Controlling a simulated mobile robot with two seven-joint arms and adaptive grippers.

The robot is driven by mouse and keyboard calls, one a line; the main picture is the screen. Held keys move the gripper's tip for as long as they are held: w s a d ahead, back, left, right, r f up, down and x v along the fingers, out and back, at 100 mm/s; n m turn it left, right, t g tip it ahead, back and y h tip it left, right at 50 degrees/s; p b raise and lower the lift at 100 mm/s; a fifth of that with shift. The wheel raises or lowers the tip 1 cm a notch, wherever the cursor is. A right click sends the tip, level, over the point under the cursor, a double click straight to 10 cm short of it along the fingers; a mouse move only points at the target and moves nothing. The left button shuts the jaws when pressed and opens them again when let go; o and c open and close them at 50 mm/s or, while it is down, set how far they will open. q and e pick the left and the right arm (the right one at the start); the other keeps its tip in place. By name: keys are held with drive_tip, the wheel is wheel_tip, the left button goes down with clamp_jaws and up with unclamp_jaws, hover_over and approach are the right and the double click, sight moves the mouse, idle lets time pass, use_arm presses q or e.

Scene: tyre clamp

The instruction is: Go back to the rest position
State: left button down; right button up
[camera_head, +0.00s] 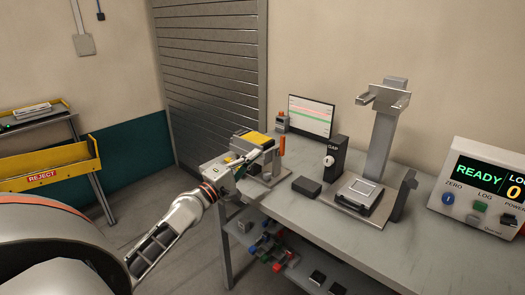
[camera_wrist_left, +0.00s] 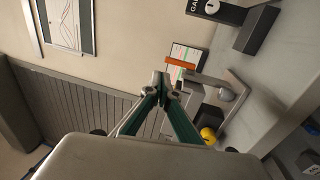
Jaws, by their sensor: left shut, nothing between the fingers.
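My left gripper (camera_head: 262,154) is at the left end of the grey bench (camera_head: 310,222), its arm reaching in from the lower left. It is shut, with nothing between its fingers. In the left wrist view the fingertips (camera_wrist_left: 160,84) meet in the middle of the picture. In the head view the gripper overlaps a grey and yellow device (camera_head: 257,139) with an orange handle (camera_head: 282,145). I cannot tell whether they touch. My right gripper is not in view.
A monitor (camera_head: 311,116), a black "GAP" gauge (camera_head: 334,158), a tall grey stand (camera_head: 380,145) and a "READY" display box (camera_head: 480,190) stand on the bench. A lower shelf (camera_head: 318,265) holds colored parts. A yellow REJECT bin (camera_head: 50,168) is at left. Open floor lies between.

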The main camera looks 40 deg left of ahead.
use_arm(q)
drive_tip(key=shift+r+v, duration=0.15)
drive_tip(key=shift+v, duration=0.5)
drive_tip(key=shift+r+v, duration=0.1)
drive_tip(key=shift+v, duration=0.6)
drive_tip(key=s+d+f+m+g+h, duration=0.1)
drive_tip(key=s+d+f+m+g, duration=0.15)
drive_tip(key=d+f+m, duration=0.55)
drive_tip(key=s+d+f+m+g, duration=0.1)
drive_tip(key=s+d+f+g, duration=0.2)
drive_tip(key=f, duration=1)
drive_tip(key=s+d+f+m+g, duration=0.4)
drive_tip(key=s+d+f+m, duration=0.8)
drive_tip(key=s+d+f, duration=0.3)
drive_tip(key=s+f, duration=0.1)
drive_tip(key=s, duration=0.2)
drive_tip(key=shift+s+d+f, duration=0.2)
drive_tip(key=shift+s+d, duration=0.05)
drive_tip(key=shift+s, duration=0.1)
